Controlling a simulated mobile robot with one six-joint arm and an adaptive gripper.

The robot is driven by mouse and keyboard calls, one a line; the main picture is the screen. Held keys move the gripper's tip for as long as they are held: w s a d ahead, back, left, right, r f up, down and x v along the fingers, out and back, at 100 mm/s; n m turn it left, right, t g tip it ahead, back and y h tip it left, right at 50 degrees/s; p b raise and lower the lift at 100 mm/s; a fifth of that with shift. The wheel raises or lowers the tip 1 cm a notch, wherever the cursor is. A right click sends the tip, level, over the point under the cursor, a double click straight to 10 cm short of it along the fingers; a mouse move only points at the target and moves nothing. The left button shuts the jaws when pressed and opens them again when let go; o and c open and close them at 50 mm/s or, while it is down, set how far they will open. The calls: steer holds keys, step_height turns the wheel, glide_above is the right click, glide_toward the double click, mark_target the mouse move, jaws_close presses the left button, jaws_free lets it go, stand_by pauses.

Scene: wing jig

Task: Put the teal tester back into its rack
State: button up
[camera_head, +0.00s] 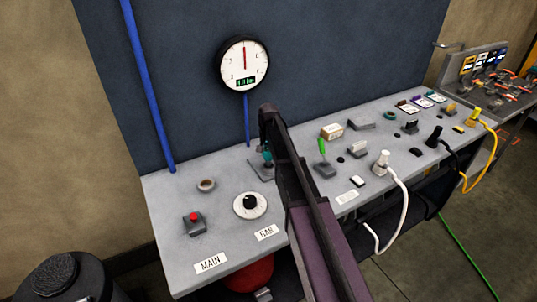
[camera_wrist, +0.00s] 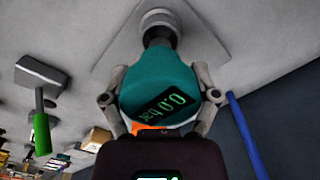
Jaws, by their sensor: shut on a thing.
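The teal tester (camera_wrist: 158,78) is between the two fingers of my gripper (camera_wrist: 160,92), which is shut on it. Its small dark display shows green digits that seem to read 0.0 bar. Its black neck points at a round grey fitting (camera_wrist: 159,20) on a square grey plate (camera_wrist: 108,48). I cannot tell whether the neck is seated in the fitting or just above it. In the head view the tester (camera_head: 267,157) is a small teal patch, partly hidden by my arm, over the grey plate (camera_head: 259,173). I cannot tell for sure which fixture is the rack.
A round gauge (camera_head: 244,65) hangs on the dark panel. Left on the bench are a red button box (camera_head: 194,223), a dial (camera_head: 250,205) and a ring (camera_head: 206,185). Right are a green-handled tool (camera_head: 323,160), a carton (camera_head: 332,131) and a white plug (camera_head: 382,162) with cable.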

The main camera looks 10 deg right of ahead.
mark_target(269, 160)
steer(key=shift+f+b, duration=1.7)
steer(key=shift+f, duration=0.05)
stand_by(1.0)
steer(key=o, duration=1)
steer(key=shift+o, duration=0.2)
steer(key=shift+r, duration=0.2)
